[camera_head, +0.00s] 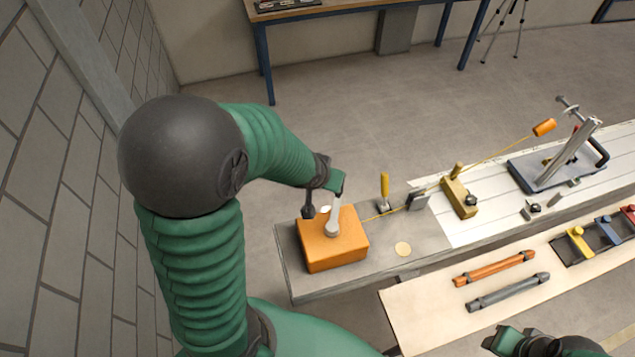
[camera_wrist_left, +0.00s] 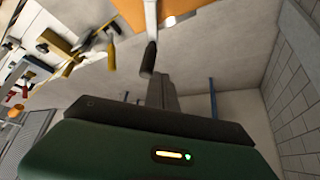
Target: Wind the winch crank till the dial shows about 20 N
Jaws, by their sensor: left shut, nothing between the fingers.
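The orange winch box (camera_head: 333,250) sits at the near-left end of the bench. Its grey metal crank arm (camera_head: 334,218) rises from the top. In the left wrist view the crank arm (camera_wrist_left: 150,16) ends in a black handle (camera_wrist_left: 150,60). My left gripper (camera_head: 328,184) is over the winch, close to the crank; it is shut and empty. Its fingertips are not clear, and I cannot tell whether it touches the crank. A small pale round face (camera_head: 325,209) shows on the winch box, with no readable value. My right gripper (camera_head: 508,341) is at the bottom right, its jaws unclear.
A yellow line (camera_head: 395,211) runs from the winch past a yellow-handled post (camera_head: 385,190) and a yellow block (camera_head: 459,197) toward a tilted metal stand (camera_head: 565,155). An orange bar (camera_head: 494,268) and a grey bar (camera_head: 508,291) lie on the nearer pale board (camera_head: 425,318).

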